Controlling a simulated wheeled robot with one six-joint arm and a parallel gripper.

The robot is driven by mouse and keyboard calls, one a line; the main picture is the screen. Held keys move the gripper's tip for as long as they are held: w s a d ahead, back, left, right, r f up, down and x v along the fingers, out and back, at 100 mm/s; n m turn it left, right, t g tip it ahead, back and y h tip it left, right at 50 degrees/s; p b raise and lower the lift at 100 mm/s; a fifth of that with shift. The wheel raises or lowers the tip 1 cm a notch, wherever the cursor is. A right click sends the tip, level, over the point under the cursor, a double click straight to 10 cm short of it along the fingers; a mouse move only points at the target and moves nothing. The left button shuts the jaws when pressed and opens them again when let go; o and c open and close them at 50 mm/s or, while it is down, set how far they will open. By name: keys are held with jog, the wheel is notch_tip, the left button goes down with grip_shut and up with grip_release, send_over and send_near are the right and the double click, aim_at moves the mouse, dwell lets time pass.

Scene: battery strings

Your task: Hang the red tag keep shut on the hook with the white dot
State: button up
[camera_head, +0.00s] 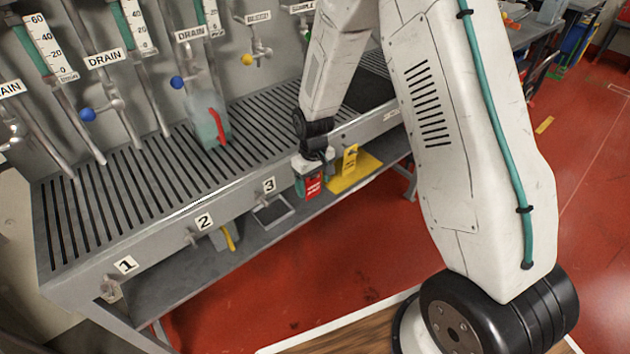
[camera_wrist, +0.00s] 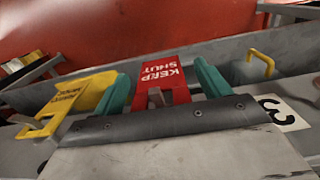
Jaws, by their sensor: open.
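The red tag (camera_head: 313,187) with white "KEEP SHUT" lettering is at the front edge of the grated bench, just below my gripper (camera_head: 315,158). In the wrist view the red tag (camera_wrist: 170,72) shows upside down between the two teal fingers of my gripper (camera_wrist: 162,82). The fingers are apart, one on each side of it. A small metal piece (camera_wrist: 155,98) shows in front of the tag; I cannot tell whether the tag hangs on it. Hooks show by number 1 (camera_head: 110,290) and number 2 (camera_head: 192,238). I cannot make out a white dot.
A yellow tag (camera_head: 350,161) is right of the red one. Number label 3 (camera_head: 268,185) is left of it. A clear container with a red handle (camera_head: 219,127) stands on the grate (camera_head: 150,190). Valves with blue knobs (camera_head: 87,114) line the back panel. A lower shelf (camera_head: 190,278) runs underneath.

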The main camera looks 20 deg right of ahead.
jog(key=shift+w+a+r, duration=0.15)
jog(key=shift+w+a, duration=0.1)
jog(key=shift+w, duration=0.15)
jog(key=r, duration=0.7)
jog(key=shift+s+d+r, duration=0.25)
jog(key=shift+s+r, duration=0.05)
jog(key=s+d+r+m, duration=0.1)
jog(key=s+r, duration=1.1)
jog(key=s, duration=0.3)
jog(key=s+d+r+m+t, duration=0.1)
jog(key=s+d+r+m, duration=0.1)
jog(key=s+r, duration=1.1)
jog(key=s, duration=0.3)
jog(key=shift+d+r+m, duration=0.25)
jog(key=shift+m, duration=0.05)
